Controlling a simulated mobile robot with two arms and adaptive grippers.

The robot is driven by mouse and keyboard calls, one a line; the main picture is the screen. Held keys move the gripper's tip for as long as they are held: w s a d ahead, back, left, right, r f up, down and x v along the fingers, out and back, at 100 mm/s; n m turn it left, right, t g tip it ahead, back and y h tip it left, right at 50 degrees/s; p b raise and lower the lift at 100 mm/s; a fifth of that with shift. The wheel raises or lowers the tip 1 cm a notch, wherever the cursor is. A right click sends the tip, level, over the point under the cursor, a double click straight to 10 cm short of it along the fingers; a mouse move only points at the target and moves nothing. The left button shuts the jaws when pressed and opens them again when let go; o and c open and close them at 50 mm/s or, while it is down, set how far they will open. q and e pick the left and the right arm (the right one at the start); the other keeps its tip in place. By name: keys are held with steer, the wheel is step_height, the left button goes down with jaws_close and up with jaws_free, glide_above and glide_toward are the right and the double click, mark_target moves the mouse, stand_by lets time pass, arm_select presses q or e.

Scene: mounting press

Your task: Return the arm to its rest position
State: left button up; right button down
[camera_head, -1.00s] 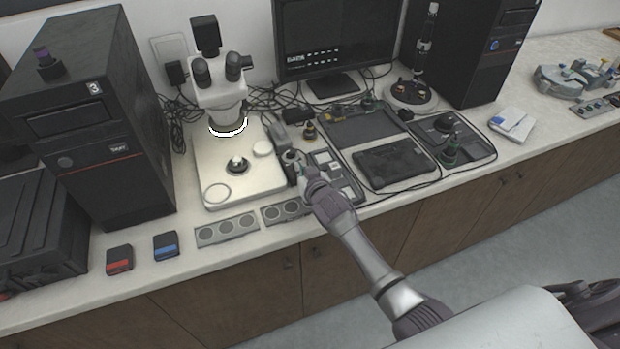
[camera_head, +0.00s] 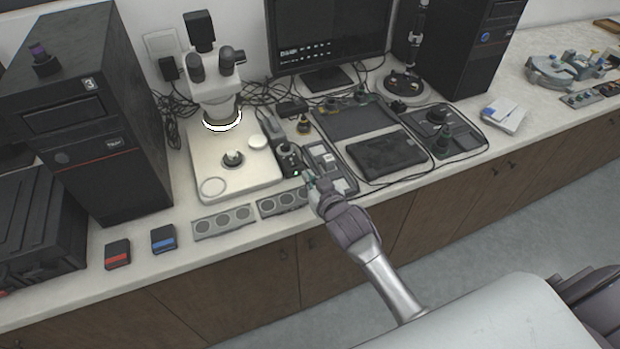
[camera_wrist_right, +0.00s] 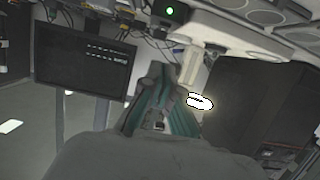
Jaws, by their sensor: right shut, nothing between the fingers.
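My right arm reaches from the lower right of the head view to the front edge of the bench. Its gripper (camera_head: 309,180) is shut and empty, just in front of a small black device with a green light (camera_head: 291,163). In the right wrist view the gripper's teal-sided fingers (camera_wrist_right: 165,75) are together with nothing between them, and the device with its lit green light (camera_wrist_right: 170,11) shows above them. My left gripper is not in view.
A microscope (camera_head: 214,85) on a pale base stands behind and left of the gripper. Grey trays (camera_head: 330,168), a dark pad (camera_head: 388,155) and a monitor (camera_head: 328,40) lie right and behind. Grey blocks with round wells (camera_head: 223,222) line the front edge. The floor (camera_head: 470,240) before the cabinets is clear.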

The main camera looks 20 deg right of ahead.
stand_by(0.3)
steer(key=s+f+n+g, duration=0.25)
steer(key=s+g, duration=0.85)
steer(key=s, duration=2.1)
step_height(320, 180, down, 30)
steer(key=s+g+b, duration=0.1)
steer(key=b, duration=0.1)
steer(key=s+d+f+g+b, duration=0.1)
steer(key=s+d+f, duration=0.2)
steer(key=s+f, duration=1.3)
steer(key=shift+s+f+g+h, duration=0.3)
steer(key=shift+f, duration=0.05)
steer(key=shift+m, duration=0.25)
